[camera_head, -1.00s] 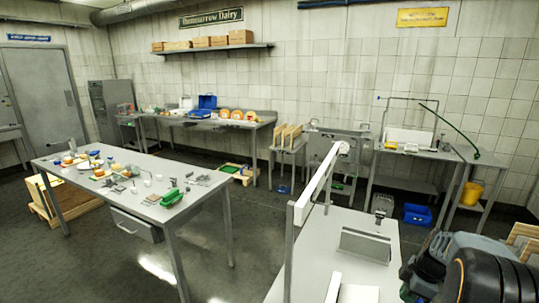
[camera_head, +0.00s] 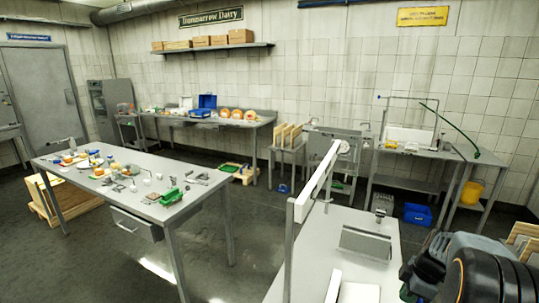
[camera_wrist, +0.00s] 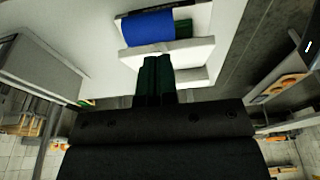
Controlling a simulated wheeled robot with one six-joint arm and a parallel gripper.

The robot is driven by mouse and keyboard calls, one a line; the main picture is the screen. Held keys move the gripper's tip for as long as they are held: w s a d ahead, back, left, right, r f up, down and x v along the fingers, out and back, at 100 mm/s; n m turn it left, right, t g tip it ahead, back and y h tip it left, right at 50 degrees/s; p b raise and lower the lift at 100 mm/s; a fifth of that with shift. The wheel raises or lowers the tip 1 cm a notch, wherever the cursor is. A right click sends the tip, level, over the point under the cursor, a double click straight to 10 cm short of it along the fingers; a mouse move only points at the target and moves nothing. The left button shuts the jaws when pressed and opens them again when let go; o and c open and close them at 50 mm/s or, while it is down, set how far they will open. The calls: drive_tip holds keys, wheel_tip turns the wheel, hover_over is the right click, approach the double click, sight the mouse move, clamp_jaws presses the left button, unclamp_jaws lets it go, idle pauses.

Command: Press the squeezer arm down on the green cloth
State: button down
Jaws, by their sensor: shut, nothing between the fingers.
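In the wrist view my gripper (camera_wrist: 157,62) is shut and empty, its dark green fingers together. The fingertips reach to a white block-like edge (camera_wrist: 166,52); I cannot tell if they touch it. Just beyond lies a blue, rounded piece (camera_wrist: 148,28) with a dark green piece (camera_wrist: 184,29) at its right end. The green piece may be the cloth and is mostly hidden. I cannot tell for sure which part is the squeezer arm. My gripper does not show in the head view.
A table (camera_head: 205,190) at left holds a green item (camera_head: 171,196) and several small things. Open floor (camera_head: 255,215) lies between them.

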drive_tip(key=shift+f+b, duration=2.15)
drive_tip(key=shift+f, duration=0.7)
idle(0.5)
drive_tip(key=shift+r+p, duration=1.95)
drive_tip(key=shift+r, duration=1.45)
wheel_tip(320, 180, up, 8)
drive_tip(key=p, duration=0.5)
